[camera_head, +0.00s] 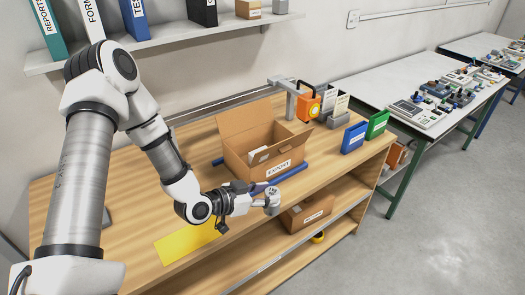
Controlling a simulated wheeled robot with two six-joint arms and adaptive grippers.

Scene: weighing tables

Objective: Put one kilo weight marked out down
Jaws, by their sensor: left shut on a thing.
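My left gripper (258,195) reaches in from the left over the front part of the wooden table (130,185). It is shut on a small grey metal weight (272,201), which it holds near the table's front edge, to the right of a yellow mat (188,243). The weight's marking is too small to read, and I cannot tell its exact height above the table. My right gripper is not in view.
An open cardboard box marked EXPORT (262,158) stands behind my gripper, with blue bars beside it. Blue (354,137) and green (377,124) binders stand at the right end. A shelf below the tabletop holds another box (307,212).

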